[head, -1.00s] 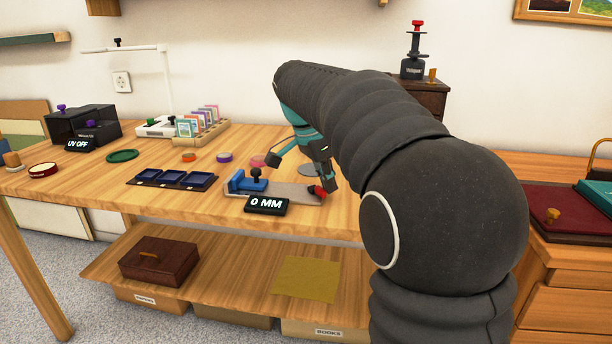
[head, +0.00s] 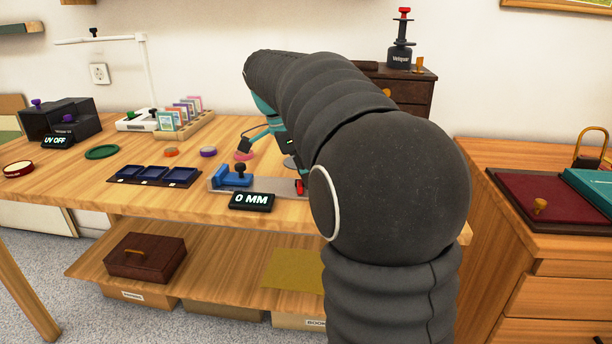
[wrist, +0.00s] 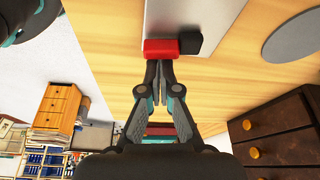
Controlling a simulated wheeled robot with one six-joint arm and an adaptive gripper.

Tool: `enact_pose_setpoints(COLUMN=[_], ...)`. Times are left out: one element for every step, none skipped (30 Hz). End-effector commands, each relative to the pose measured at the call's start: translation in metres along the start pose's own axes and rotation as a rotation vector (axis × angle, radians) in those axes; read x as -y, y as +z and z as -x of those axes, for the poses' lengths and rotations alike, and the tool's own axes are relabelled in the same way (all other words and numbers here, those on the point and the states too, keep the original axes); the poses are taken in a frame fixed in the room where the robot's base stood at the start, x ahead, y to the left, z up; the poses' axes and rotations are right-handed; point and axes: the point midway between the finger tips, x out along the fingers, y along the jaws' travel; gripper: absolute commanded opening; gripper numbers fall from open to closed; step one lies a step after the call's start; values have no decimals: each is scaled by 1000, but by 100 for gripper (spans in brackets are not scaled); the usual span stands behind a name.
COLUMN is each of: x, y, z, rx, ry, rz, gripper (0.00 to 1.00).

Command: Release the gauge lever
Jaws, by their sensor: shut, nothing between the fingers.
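The gauge is a grey bar with a blue block (head: 234,178) and a black knob at its left end, and its display (head: 251,201) reads 0 MM. The red gauge lever (head: 299,187) is at the bar's right end. In the wrist view the red lever (wrist: 160,48) sits beside a black piece at the end of the grey bar (wrist: 190,15). My gripper (wrist: 158,68) is shut and empty, its fingertips right at the lever's edge; I cannot tell if they touch. In the head view my arm hides much of the gripper.
Coloured rolls (head: 208,151) and a card rack (head: 190,122) stand behind. A wooden drawer chest (wrist: 285,135) shows at right in the wrist view.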

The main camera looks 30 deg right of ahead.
Motion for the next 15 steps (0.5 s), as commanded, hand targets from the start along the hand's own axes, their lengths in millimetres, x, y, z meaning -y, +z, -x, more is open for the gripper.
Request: enact_pose_setpoints(x=[2,4,5,6,7,9,9,10,10,10,10,10,10,10,10], y=[0,0,0,0,0,0,0,0,0,0,0,0,0,0,0], z=[1,2,2,2,2,1,1,1,1,0,0,0,0,0,0], rx=[0,0,0,0,0,0,0,0,0,0,0,0,0,0,0], ry=[1,1,0,0,0,1,1,0,0,0,0,0,0,0,0], rz=[0,1,1,1,1,1,1,1,1,2,2,2,2,2,2], gripper=[0,0,0,0,0,0,0,0,0,0,0,0,0,0,0])
